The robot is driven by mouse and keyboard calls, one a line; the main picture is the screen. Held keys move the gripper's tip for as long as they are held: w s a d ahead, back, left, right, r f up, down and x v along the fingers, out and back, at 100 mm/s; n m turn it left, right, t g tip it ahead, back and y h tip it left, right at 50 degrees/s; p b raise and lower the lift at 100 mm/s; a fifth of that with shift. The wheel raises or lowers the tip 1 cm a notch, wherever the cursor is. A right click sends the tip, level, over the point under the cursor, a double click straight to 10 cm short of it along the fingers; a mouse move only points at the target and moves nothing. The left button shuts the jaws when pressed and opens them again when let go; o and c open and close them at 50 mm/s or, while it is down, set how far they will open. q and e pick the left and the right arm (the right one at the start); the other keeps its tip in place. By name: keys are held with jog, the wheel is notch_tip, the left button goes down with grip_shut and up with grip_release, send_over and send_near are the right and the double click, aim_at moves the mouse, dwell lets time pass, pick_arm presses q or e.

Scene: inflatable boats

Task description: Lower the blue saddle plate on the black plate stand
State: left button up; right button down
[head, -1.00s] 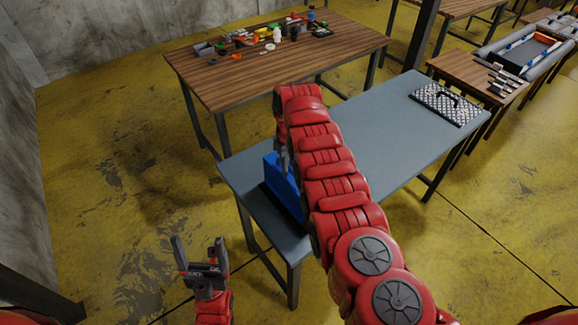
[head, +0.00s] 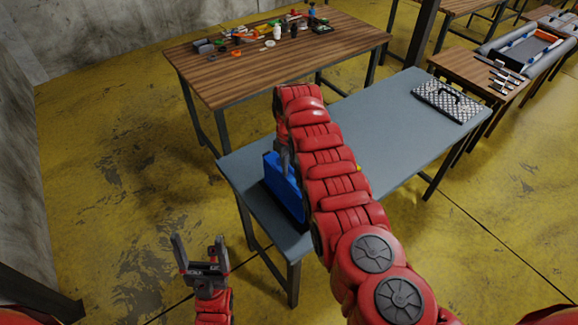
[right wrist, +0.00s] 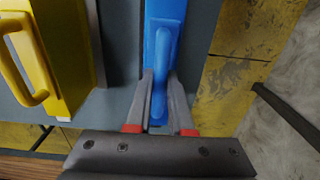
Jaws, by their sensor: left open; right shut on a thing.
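The blue saddle plate (head: 283,187) stands upright at the near left end of the grey table. My right gripper (head: 284,165) is over it, partly hidden by my red arm. In the right wrist view, the fingers (right wrist: 161,82) are shut on the raised blue handle of the saddle plate (right wrist: 166,18). A dark edge shows under the plate in the head view, perhaps the black plate stand; I cannot tell whether the plate touches it. My left gripper (head: 202,262) is open and empty, low in front of the table's left end.
A yellow piece with a handle (right wrist: 57,50) stands beside the blue plate in the right wrist view. A checkered plate (head: 450,101) lies at the grey table's (head: 385,115) far right end. A wooden table (head: 230,83) with small parts stands behind. The grey table's middle is mostly clear.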

jog(key=shift+f, duration=0.1)
jog(key=c, duration=0.7)
grip_release()
